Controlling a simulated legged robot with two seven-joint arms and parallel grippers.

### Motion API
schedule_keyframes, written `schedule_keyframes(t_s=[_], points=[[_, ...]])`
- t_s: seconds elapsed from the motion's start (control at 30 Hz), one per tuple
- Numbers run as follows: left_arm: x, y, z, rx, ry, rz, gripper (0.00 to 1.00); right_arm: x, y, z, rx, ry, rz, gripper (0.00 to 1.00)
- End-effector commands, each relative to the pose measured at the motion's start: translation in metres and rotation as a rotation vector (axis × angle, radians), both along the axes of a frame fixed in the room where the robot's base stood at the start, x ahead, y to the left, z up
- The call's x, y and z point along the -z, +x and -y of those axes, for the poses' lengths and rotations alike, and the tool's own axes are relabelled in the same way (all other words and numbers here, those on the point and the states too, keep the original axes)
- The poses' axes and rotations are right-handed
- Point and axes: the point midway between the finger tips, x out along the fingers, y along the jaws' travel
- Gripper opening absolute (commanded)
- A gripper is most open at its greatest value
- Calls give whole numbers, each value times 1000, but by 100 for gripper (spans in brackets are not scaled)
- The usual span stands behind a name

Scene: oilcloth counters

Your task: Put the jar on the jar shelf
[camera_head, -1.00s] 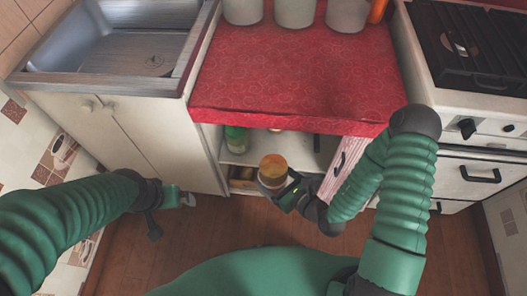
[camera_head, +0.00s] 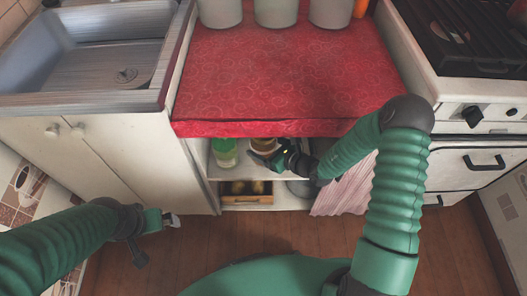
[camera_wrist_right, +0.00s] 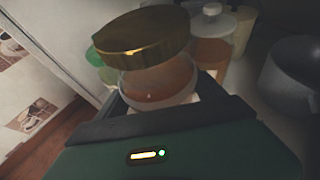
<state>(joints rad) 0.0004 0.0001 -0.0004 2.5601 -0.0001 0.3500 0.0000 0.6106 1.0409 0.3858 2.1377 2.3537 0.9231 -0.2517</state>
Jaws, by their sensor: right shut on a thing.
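The jar, with a gold lid and orange-brown contents, is held in my right gripper (camera_head: 266,158). In the head view the jar (camera_head: 264,145) is at the open cupboard under the red counter, partly hidden by the counter edge. In the right wrist view the jar (camera_wrist_right: 155,75) is upright but slightly tilted in the picture, between the jaws. The upper shelf (camera_head: 236,173) is just below it; whether the jar touches it I cannot tell. My left gripper (camera_head: 174,219) hangs empty in front of the sink cabinet; its jaw opening is too small to judge.
A green container (camera_head: 224,153) stands left of the jar on the upper shelf. The right wrist view shows another orange-filled jar (camera_wrist_right: 210,58) behind and a dark pot (camera_wrist_right: 292,80) right. A wooden crate (camera_head: 247,200) is below. A pink striped curtain (camera_head: 345,184) hangs right.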

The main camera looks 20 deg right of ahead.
Motion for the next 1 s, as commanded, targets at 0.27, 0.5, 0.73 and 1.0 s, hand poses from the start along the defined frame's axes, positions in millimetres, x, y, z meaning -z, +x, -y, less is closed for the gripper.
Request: schedule_keyframes(t_s=[0.27,0.5,0.73,1.0], points=[[29,0,0,1,0,0,100,36,8,3,2,0,5,6],[26,0,0,1,0,0,100,34,8,3,1,0,5,6],[27,0,0,1,0,0,100,37,7,4,2,-1,0,94],[26,0,0,1,0,0,100,36,7,4,2,-1,0,100]])
